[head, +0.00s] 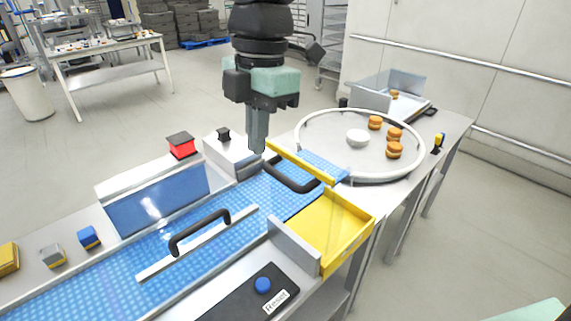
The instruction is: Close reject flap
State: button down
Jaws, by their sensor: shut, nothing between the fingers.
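The reject flap appears to be the yellow bar (301,162) lying diagonally across the blue conveyor belt (245,208), its far-left end close to my gripper. The yellow reject tray (345,215) sits at the right side of the belt and looks empty. My gripper (257,148) points straight down, fingers together and empty, just left of the bar's far end. I cannot tell whether the fingertips touch the bar or the grey housing behind them.
A black handle (290,183) arches over the belt beside the bar, and another handle (198,232) stands nearer.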

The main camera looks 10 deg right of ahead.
aim_at(272, 173)
notch_tip(272, 173, down, 10)
jog(key=a+p, duration=0.1)
jog(key=p, duration=0.2)
jog(key=shift+w+d+r+p, duration=0.2)
jog(key=shift+w+d+p, duration=0.1)
jog(key=shift+d, duration=0.25)
jog(key=shift+w+d+r+p, duration=0.2)
jog(key=shift+d+p, duration=0.1)
jog(key=shift+d, duration=0.25)
jog(key=shift+w+d+r+p, duration=0.15)
jog(key=shift+w+d+p, duration=0.15)
jog(key=shift+d, duration=0.25)
